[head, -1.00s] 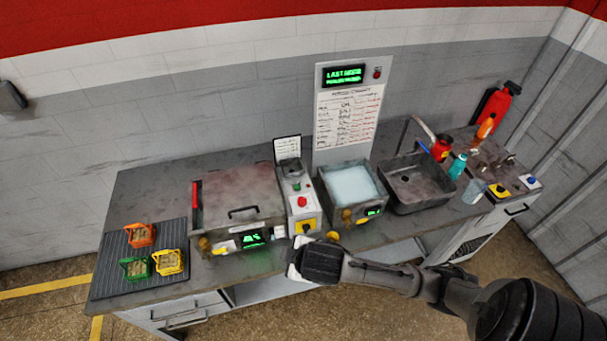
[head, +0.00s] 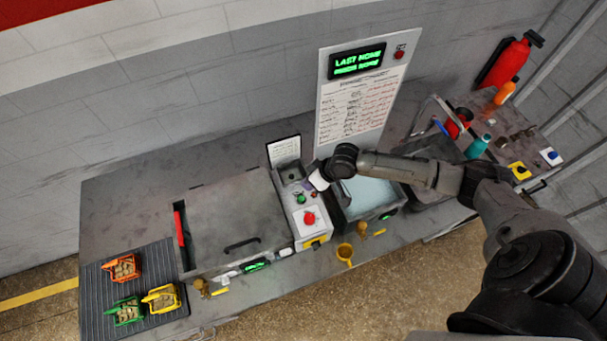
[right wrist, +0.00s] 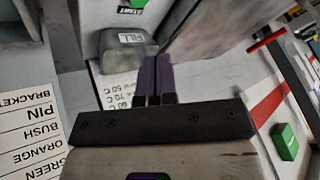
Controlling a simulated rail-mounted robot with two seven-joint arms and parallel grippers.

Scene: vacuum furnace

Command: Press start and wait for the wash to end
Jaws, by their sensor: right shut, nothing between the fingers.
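The control box (head: 306,222) stands between the closed lidded washer (head: 235,220) and a basin of pale liquid (head: 366,195). It bears a green button (head: 300,198), a red button (head: 309,218) and a yellow part at its front. My right gripper (head: 313,185) is over the box's back part, close to the green button. In the right wrist view its purple fingers (right wrist: 152,82) are shut and empty. A green button labelled START (right wrist: 137,3) shows at the top edge, beyond a grey block marked FILL (right wrist: 124,48). Contact with any button cannot be told. My left gripper is out of view.
Orange (head: 124,268), green (head: 126,311) and yellow (head: 162,298) baskets with parts sit on a ribbed mat (head: 95,300). A lit display (head: 357,62) tops the wall panel. Bottles (head: 478,147) and a fire extinguisher (head: 505,62) are at the right.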

